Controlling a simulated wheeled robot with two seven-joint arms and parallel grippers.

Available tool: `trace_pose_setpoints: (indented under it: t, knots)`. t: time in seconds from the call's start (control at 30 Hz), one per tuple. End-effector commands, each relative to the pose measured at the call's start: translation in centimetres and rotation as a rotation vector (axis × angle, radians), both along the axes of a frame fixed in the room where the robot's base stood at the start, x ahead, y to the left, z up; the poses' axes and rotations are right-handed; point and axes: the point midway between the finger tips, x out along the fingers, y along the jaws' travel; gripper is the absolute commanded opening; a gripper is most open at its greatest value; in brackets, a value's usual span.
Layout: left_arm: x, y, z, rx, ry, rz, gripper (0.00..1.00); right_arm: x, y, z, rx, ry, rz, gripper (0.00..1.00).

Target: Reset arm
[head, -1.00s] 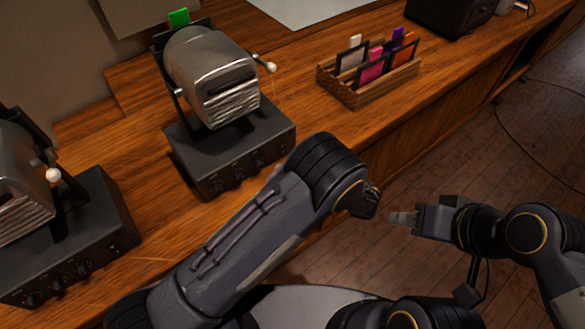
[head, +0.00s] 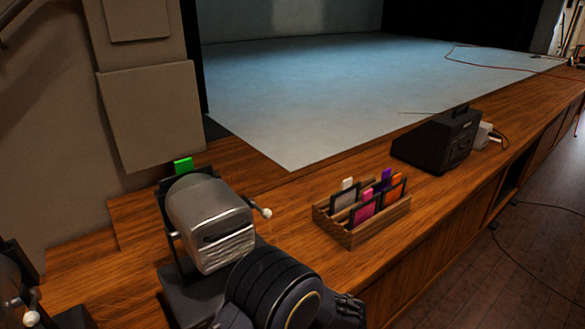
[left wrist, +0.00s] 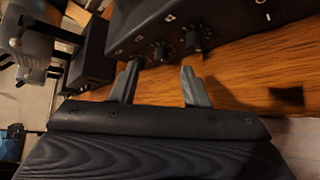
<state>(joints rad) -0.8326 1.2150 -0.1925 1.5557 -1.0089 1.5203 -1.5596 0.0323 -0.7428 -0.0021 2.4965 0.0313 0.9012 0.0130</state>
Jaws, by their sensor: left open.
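My left arm reaches in from the bottom of the head view, in front of the nearer silver drum-shaped device (head: 209,221). Its fingers are hidden there behind or below the arm. In the left wrist view my left gripper (left wrist: 158,88) is open, with its two fingers apart and nothing between them. The fingers point toward the wooden desk (left wrist: 250,75) and a dark box with knobs (left wrist: 150,30). My right gripper is out of the head view.
A wooden rack (head: 350,234) with several coloured cards stands on the wooden counter. A black speaker-like box (head: 437,139) and a small white box (head: 482,136) stand farther back. A second device (head: 15,290) is cut off at the left edge. Counter between rack and speaker is bare.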

Motion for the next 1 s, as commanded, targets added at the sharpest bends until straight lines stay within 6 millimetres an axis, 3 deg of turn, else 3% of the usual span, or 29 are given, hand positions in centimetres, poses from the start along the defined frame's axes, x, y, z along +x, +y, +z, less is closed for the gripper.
trace_pose_setpoints:
  t: [0.03, 0.1, 0.4, 0.63, 0.8, 0.97, 1.0]
  knots:
    - [-0.4, 2.1, 1.6, -0.113, -0.051, 0.119, 0.42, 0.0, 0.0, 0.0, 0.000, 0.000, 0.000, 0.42]
    - [-1.4, 4.5, 3.2, -0.255, -0.129, 0.286, 0.42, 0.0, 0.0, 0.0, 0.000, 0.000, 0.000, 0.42]
    - [-8.0, 11.8, 8.8, -0.755, -0.501, 1.060, 0.42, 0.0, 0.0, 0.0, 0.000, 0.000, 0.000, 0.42]
    - [-13.8, 14.4, 12.3, -1.023, -0.805, 1.704, 0.42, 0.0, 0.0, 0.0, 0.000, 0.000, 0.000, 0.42]
    - [-17.6, 14.9, 14.2, -1.168, -1.017, 2.193, 0.42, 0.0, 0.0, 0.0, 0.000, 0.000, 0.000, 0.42]
    - [-20.0, 14.6, 15.2, -1.254, -1.160, 2.585, 0.42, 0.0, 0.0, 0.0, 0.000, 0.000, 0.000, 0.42]
    - [-20.3, 14.6, 15.4, 1.242, 1.159, -2.605, 0.42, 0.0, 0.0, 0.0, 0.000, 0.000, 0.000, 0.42]
